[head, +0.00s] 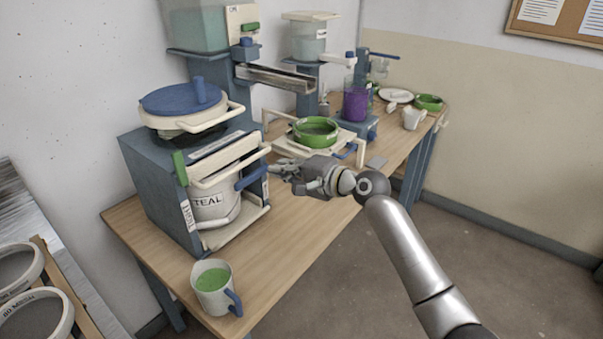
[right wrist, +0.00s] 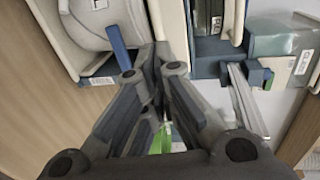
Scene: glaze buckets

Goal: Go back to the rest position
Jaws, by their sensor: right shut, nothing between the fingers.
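My right gripper (head: 283,168) reaches in from the lower right in the head view, just right of the blue-grey cabinet (head: 160,190) on the table. Its fingers are shut and empty. They also show shut in the right wrist view (right wrist: 160,52), near a blue handle (right wrist: 117,45). The cabinet holds a white bucket labelled TEAL (head: 214,207) inside its open front. I cannot tell whether the fingers touch the cabinet's parts. My left gripper is not in view.
A mug of green glaze (head: 213,287) stands at the table's near edge. A green bowl (head: 316,131) sits on a white stand behind my right gripper. A container of purple liquid (head: 355,104) stands farther back. Ringed sieves (head: 40,316) are at lower left. The floor at right is clear.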

